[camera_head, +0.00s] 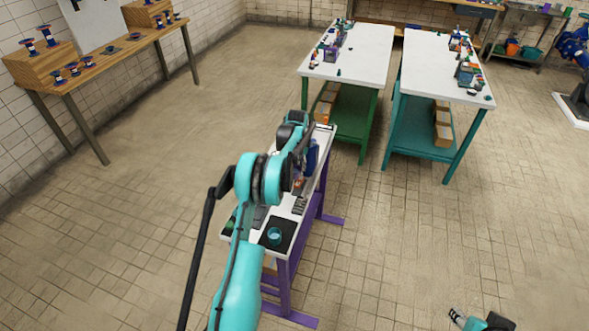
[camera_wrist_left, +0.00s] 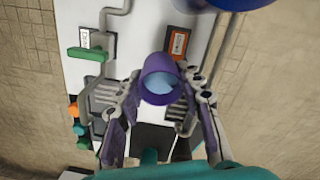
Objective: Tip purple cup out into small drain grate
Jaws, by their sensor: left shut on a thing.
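My left gripper (camera_wrist_left: 160,90) is shut on the purple cup (camera_wrist_left: 152,66), one finger on each side, over the white bench top. The cup's mouth faces the wrist camera and shows a pale blue inside; I cannot tell how full it is. In the head view my left gripper (camera_head: 303,140) is small and partly covered by its own arm; the cup is not clear there. A small grey slotted grate (camera_head: 299,206) lies on the bench. The wrist view shows dark slotted areas on both sides of the cup, partly behind the fingers. My right gripper (camera_head: 458,316) is at the lower right, apart from the bench.
The narrow white bench has purple legs (camera_head: 284,285). A black mat (camera_head: 285,247) with a teal round vessel (camera_head: 274,235) is at its near end. A blue bottle (camera_head: 312,155) stands at the far end. A green-handled pipe valve (camera_wrist_left: 88,54) is left of the cup.

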